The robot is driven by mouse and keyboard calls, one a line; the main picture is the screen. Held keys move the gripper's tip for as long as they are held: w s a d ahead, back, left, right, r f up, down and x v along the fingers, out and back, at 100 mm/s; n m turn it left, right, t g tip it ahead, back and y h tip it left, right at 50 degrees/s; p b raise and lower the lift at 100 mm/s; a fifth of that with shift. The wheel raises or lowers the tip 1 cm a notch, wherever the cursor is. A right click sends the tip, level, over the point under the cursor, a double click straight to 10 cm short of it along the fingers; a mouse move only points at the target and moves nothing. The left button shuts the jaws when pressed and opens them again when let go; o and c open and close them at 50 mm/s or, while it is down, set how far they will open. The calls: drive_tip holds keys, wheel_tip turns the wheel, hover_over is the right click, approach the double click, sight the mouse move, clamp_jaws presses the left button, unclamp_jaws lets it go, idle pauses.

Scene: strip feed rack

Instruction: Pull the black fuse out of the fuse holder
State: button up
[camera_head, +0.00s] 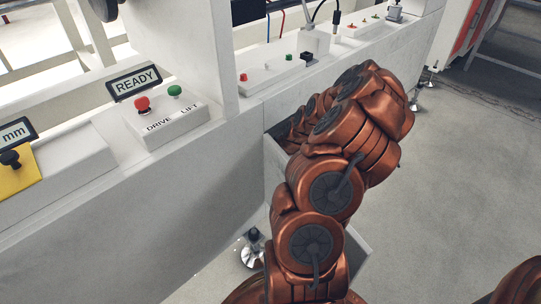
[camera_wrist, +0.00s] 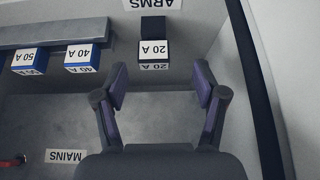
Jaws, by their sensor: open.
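In the wrist view, the black fuse (camera_wrist: 155,50) has a white label reading 20 A, upside down in the picture. It sits at the wall below the ARMS label (camera_wrist: 152,4); its holder is not clearly distinguishable. My gripper (camera_wrist: 161,80) is open and empty. Its two purple-grey fingers are apart, the left one left of the fuse and the right one further to the right. The fingertips lie lower in the picture than the fuse, and no contact shows. In the head view, my arm reaches into an opening in the machine's side, hiding the gripper and fuse.
A MAINS label (camera_wrist: 66,156) and a red-tipped part (camera_wrist: 12,162) are lower left. The compartment wall (camera_wrist: 260,95) stands close on the right.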

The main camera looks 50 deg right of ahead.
drive_tip(key=x, duration=0.1)
drive_tip(key=b+x, duration=0.1)
drive_tip(key=x, duration=0.3)
drive_tip(key=shift+s+d+f+b, duration=0.25)
drive_tip(key=shift+d+f+b, duration=0.15)
drive_tip(key=shift+w+f, duration=0.35)
drive_tip(key=shift+f, duration=0.2)
drive_tip(key=c, duration=1.2)
drive_tip(key=shift+c, duration=0.2)
drive_tip(key=shift+r, duration=0.25)
drive_tip(key=shift+r, duration=0.7)
drive_tip(key=shift+r+p, duration=0.55)
drive_tip(key=shift+r, duration=0.45)
